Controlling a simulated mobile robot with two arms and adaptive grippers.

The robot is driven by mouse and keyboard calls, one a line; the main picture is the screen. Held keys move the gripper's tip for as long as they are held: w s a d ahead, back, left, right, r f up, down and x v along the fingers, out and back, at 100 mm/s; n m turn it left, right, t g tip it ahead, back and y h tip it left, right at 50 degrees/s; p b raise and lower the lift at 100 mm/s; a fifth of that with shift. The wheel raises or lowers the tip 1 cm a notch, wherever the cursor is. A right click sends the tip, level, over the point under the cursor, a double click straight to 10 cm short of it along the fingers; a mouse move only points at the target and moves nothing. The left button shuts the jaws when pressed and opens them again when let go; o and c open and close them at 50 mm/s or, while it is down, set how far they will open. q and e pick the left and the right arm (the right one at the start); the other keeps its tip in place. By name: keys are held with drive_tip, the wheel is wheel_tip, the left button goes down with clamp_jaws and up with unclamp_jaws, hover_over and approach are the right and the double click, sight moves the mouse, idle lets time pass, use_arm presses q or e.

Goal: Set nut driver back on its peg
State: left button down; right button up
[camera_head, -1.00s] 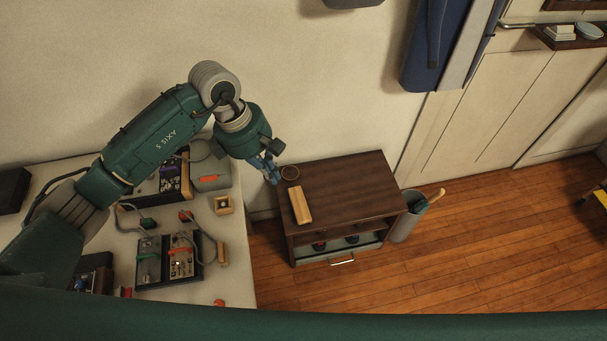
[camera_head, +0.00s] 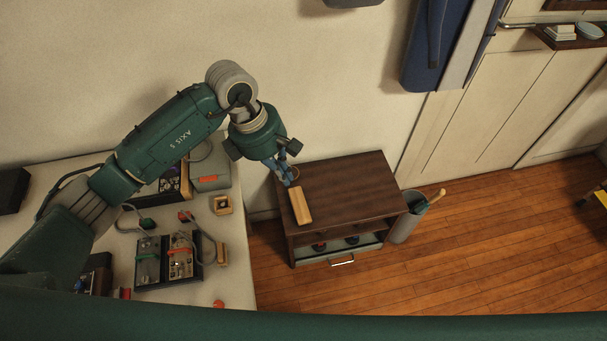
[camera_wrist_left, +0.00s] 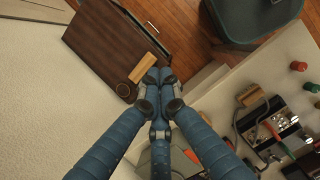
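My left gripper (camera_head: 290,180) is over the left part of a dark brown cabinet top (camera_head: 350,185), close to a light wooden block (camera_head: 301,206). In the left wrist view its blue fingertips (camera_wrist_left: 157,76) are drawn together, with nothing visible between them. The wooden block (camera_wrist_left: 142,68) is just beyond the tips there, and a small dark round item (camera_wrist_left: 126,90) is left of them. I cannot tell whether the gripper touches the block. I cannot make out a nut driver or its peg with certainty in either view. My right gripper is not in view.
A white bench (camera_head: 215,280) with electronics boxes and cables is at left. Wooden floor (camera_head: 480,250) is clear.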

use_arm(q)
drive_tip(key=shift+s+d+b, duration=0.1)
drive_tip(key=shift+d+b, duration=0.3)
drive_tip(key=shift+d, duration=1.75)
drive_tip(key=shift+d, duration=0.1)
drive_tip(key=shift+d+n, duration=0.2)
drive_tip(key=shift+n, duration=0.1)
drive_tip(key=w+d+n+b, duration=0.1)
drive_tip(key=w+d+b, duration=0.2)
drive_tip(key=d, duration=1.3)
drive_tip(key=shift+n+t+b, duration=0.3)
drive_tip(key=shift+n+b, duration=0.1)
drive_tip(key=shift+b, duration=1.3)
idle(2.1)
